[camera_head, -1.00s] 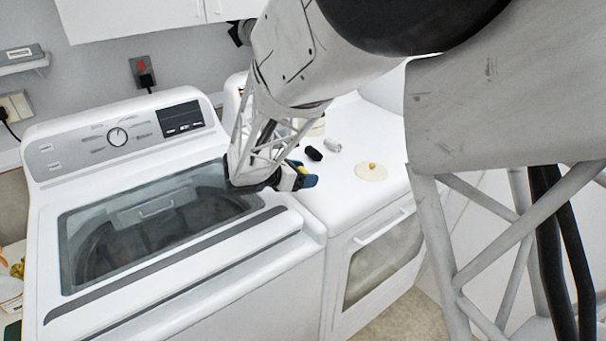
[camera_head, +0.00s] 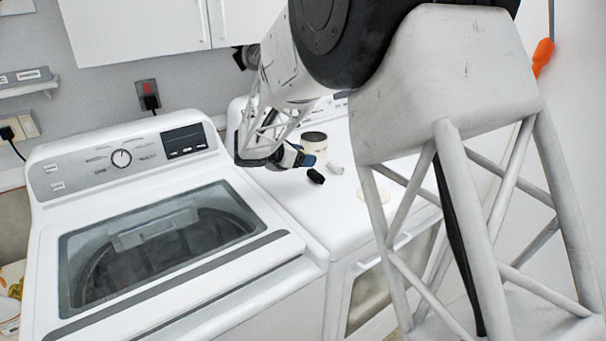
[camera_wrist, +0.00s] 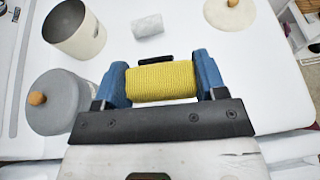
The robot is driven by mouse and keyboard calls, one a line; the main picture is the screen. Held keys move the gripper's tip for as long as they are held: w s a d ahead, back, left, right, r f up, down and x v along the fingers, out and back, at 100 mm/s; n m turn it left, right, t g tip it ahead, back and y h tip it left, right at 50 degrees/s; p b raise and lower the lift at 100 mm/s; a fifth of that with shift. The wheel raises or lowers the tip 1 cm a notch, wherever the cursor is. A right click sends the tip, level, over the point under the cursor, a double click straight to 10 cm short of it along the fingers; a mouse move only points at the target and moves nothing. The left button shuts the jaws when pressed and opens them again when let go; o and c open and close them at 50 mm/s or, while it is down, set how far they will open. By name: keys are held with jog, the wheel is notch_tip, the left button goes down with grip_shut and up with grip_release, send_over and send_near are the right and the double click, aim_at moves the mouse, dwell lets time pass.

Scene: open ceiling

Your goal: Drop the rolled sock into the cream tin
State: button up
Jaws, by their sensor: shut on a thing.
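My gripper (camera_wrist: 160,82) is shut on the rolled sock (camera_wrist: 160,80), a yellow ribbed roll pinched between its two blue fingers. In the head view my gripper (camera_head: 300,158) is above the white machine top, close to the cream tin (camera_head: 314,148); the sock is not clear there. In the wrist view the open cream tin (camera_wrist: 88,42) stands upright at upper left, with a dark inside. The sock is to the right of it and apart from it. The tin's base is partly hidden by my gripper in the head view.
A grey tin with a wooden-knobbed lid (camera_wrist: 58,105) stands left of my gripper. A pale roll (camera_wrist: 148,25), a black item (camera_head: 316,176) and a loose cream lid (camera_wrist: 230,14) lie on the white top. A top-loading washer (camera_head: 140,270) stands at left.

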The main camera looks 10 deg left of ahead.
jog(key=w+d+r, duration=0.1)
jog(key=w+r, duration=0.3)
jog(key=w, duration=0.8)
jog(key=w+r, duration=0.4)
jog(key=w, duration=0.9)
jog(key=shift+d, duration=0.4)
jog(key=shift+s+f, duration=0.1)
jog(key=shift+f, duration=0.05)
jog(key=shift+f, duration=2.9)
jog(key=o, duration=1)
jog(key=shift+s+a, duration=0.1)
jog(key=shift+a, duration=0.05)
jog(key=shift+v, duration=3.75)
